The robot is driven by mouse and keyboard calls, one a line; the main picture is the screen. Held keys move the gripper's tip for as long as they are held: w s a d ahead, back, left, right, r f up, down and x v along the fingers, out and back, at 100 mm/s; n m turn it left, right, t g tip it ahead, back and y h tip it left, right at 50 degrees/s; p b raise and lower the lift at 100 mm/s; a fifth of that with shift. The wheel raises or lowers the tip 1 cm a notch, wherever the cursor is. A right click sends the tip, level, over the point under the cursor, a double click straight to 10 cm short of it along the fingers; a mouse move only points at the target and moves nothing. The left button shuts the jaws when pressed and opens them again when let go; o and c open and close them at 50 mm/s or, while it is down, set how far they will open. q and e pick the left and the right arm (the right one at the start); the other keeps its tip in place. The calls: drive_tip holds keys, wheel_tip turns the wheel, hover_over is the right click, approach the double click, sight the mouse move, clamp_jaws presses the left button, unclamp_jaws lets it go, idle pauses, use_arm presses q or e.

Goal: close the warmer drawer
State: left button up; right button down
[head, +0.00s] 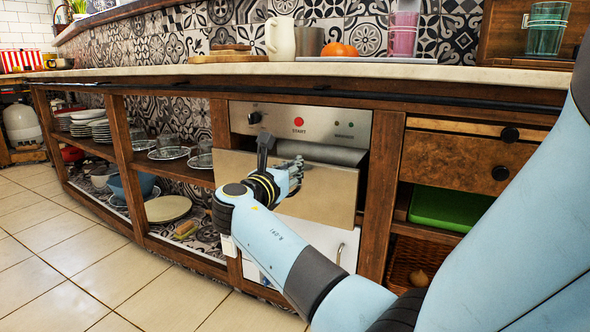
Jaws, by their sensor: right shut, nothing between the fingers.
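The warmer drawer (325,196) is a beige-metal front set in the wooden counter, under a steel control panel (350,124) with a black knob and a red START button. The drawer stands out from its housing, and a grey gap shows above its top edge. My right gripper (295,172) is shut and empty in front of the drawer's front, covering part of its left half. I cannot tell whether it touches the front. My left gripper is not in view.
Open shelves to the left hold plates (90,129), glass bowls and a blue bowl (141,184). To the right are a wooden drawer (455,161) and a green bin (448,207). The countertop (230,70) runs above. Tiled floor (65,255) at the left is free.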

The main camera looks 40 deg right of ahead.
drive_tip(key=x, duration=0.9)
drive_tip(key=shift+w+d+p, duration=0.15)
drive_tip(key=shift+d+p, duration=0.1)
drive_tip(key=shift+p, duration=0.1)
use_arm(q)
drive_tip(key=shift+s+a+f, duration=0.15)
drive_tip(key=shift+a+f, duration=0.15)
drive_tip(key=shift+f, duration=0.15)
use_arm(e)
drive_tip(key=shift+r, duration=0.15)
drive_tip(key=shift+d, duration=0.1)
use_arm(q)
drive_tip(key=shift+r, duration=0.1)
